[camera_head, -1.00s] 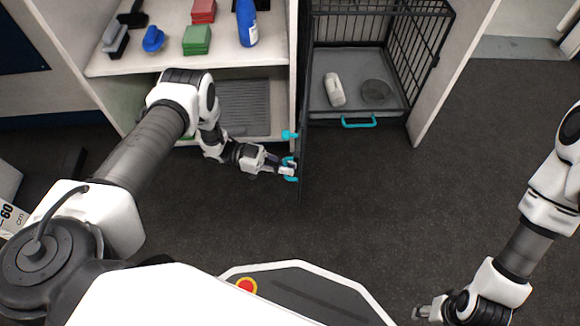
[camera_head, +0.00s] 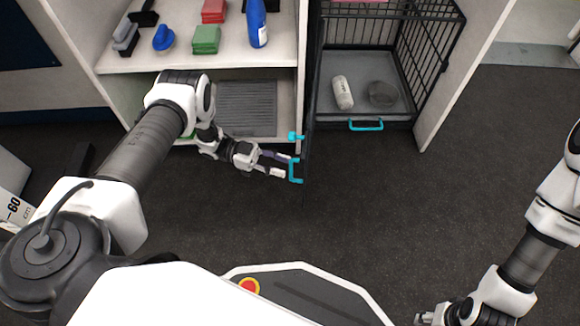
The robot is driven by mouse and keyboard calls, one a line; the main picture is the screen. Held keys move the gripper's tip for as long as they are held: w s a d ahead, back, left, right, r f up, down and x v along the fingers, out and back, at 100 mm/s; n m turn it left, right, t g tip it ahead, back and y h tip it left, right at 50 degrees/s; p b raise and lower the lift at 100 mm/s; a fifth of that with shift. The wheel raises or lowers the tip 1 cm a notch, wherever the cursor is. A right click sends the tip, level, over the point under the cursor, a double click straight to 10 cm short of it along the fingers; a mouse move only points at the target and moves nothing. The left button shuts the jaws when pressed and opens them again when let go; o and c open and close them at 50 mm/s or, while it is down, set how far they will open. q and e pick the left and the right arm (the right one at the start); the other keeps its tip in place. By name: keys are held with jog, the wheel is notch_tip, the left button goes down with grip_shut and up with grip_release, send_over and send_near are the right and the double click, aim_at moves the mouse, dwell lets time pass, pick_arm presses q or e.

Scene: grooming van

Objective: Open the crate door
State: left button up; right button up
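The crate door (camera_head: 311,110) is swung open and seen nearly edge-on, pointing toward me at the left side of the crate (camera_head: 446,55). Its cyan handle (camera_head: 293,171) and a cyan knob-like latch (camera_head: 295,137) show on its left face. My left gripper (camera_head: 287,165) is open just left of the handle, its fingers apart, and the handle is not clamped. Whether a fingertip touches the handle is too small to tell. My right gripper (camera_head: 424,318) is at the bottom right, far from the door, partly cut off by the frame edge.
Inside the crate are a white rolled item (camera_head: 343,92) and a grey bowl (camera_head: 382,94) on a tray with a cyan handle (camera_head: 366,125). Left are shelves with green blocks (camera_head: 206,39), a blue brush (camera_head: 163,38) and a blue bottle (camera_head: 257,24). The dark floor (camera_head: 400,210) ahead is clear.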

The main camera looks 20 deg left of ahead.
pick_arm(q)
jog(key=a, duration=0.8)
jog(key=shift+s+a, duration=0.2)
jog(key=shift+s, duration=0.25)
